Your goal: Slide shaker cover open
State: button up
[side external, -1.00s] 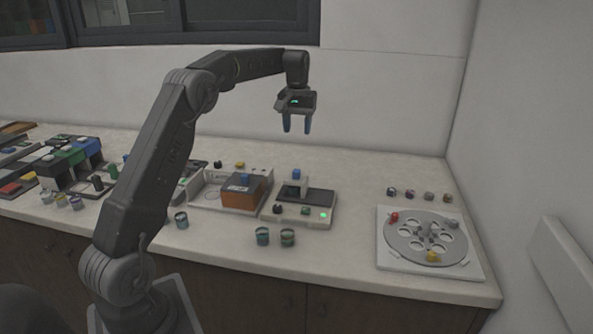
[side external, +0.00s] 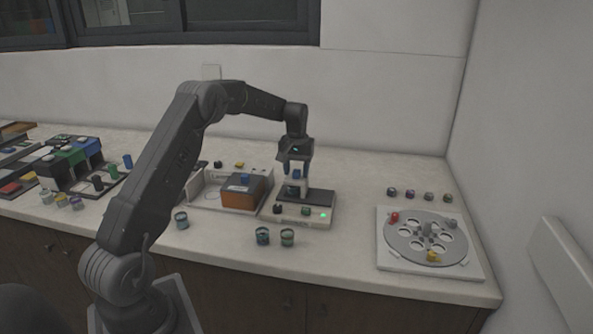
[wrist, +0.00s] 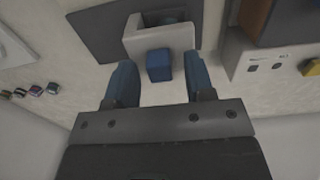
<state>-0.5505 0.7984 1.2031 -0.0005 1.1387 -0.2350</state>
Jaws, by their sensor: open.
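My gripper (side external: 296,180) is open above a low device with a dark top plate (side external: 320,198) and a white front edge. A white bracket-like cover (wrist: 160,38) stands on that plate, with a small blue block (wrist: 160,66) on its near side. In the wrist view the blue block lies between my two blue fingers, with a gap on each side. The fingers appear not to touch it. In the side view my gripper hides most of the cover. No label shows that this device is the shaker.
A white tray with an orange-brown box (side external: 240,198) stands close on the left. Two small jars (side external: 262,236) stand in front. A round disc fixture (side external: 410,240) is at the right, with several small pieces behind it. Clear counter lies between the device and the disc.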

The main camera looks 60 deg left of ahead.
jog(key=shift+f, duration=0.2)
grip_shut()
dwell(0.4)
